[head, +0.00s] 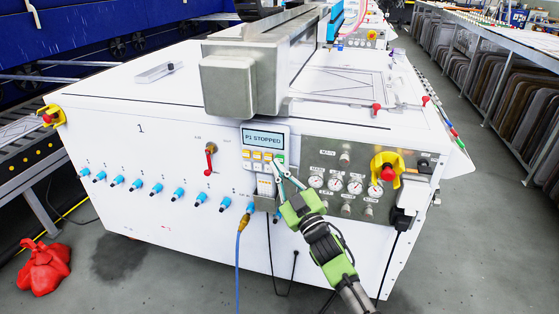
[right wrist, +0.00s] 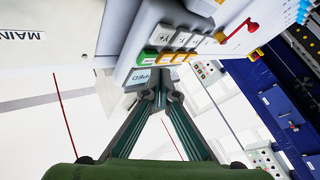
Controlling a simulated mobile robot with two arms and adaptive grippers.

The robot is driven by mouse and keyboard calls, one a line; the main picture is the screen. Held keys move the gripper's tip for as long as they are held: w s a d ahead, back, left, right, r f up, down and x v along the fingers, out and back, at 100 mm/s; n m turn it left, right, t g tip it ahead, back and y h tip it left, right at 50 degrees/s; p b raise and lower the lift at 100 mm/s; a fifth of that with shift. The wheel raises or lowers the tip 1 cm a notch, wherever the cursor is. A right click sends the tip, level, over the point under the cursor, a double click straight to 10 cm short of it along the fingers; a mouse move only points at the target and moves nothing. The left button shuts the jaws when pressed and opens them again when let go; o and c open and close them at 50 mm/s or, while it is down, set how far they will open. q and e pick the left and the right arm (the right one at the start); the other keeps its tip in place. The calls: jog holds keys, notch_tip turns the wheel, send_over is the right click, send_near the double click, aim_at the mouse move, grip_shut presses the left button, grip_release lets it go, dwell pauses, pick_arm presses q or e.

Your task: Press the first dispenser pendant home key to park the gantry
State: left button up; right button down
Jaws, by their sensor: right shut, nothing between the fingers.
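The first dispenser pendant (head: 264,149) is a light box on the front of the white machine. Its screen reads "P1 STOPPED", with rows of yellow and white keys and a green key below it. In the right wrist view the pendant (right wrist: 150,22) shows sideways, with a green key (right wrist: 147,56), orange keys and white keys. Which is the home key I cannot tell; labels are too small. My right gripper (head: 279,164) is shut and empty, its tips at the pendant's lower right. In the right wrist view its tips (right wrist: 160,92) are close to the green key; contact is unclear. My left gripper is not in view.
The grey gantry beam (head: 228,80) overhangs just above the pendant. A gauge panel (head: 346,184) with a red emergency button (head: 388,172) is right of it. A red lever (head: 210,158) and blue fittings are left. A red bundle (head: 43,266) lies on the floor.

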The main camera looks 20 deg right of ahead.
jog(key=shift+w+d, duration=0.15)
jog(key=shift+w, duration=0.15)
jog(key=shift+w+d, duration=0.1)
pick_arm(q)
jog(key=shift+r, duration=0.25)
